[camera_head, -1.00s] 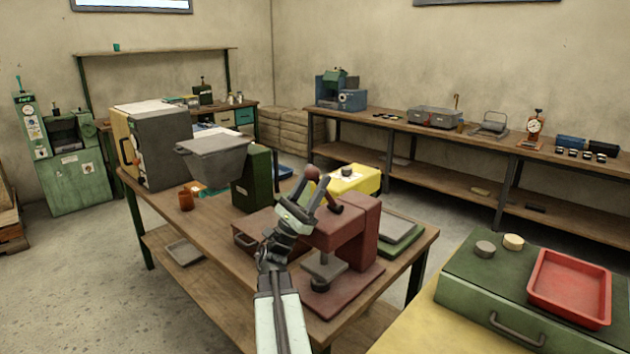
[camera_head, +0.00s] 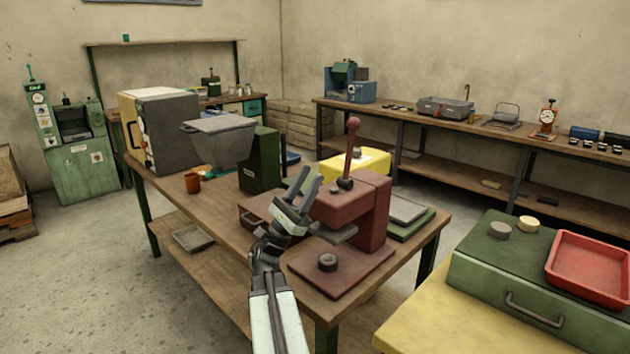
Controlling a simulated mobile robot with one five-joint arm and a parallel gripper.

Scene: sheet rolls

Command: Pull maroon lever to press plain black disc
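The maroon press (camera_head: 372,208) stands on the wooden table. Its lever (camera_head: 353,125), with a maroon ball on top, stands nearly upright. The grey press plate (camera_head: 335,233) is raised, with a gap below it. A dark disc (camera_head: 328,262) lies on the press base under the plate; its top seems to have a round mark or dip. My gripper (camera_head: 305,179) is to the left of the lever and apart from it in the picture. Its two fingers point up with a gap between them, and nothing is between them.
A green case (camera_head: 480,275) at the right bears a grey disc (camera_head: 499,230), a cream disc (camera_head: 528,224) and a red tray (camera_head: 590,265). A grey hopper (camera_head: 222,137) and an orange cup (camera_head: 192,183) stand left of the press. Open floor lies at the left.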

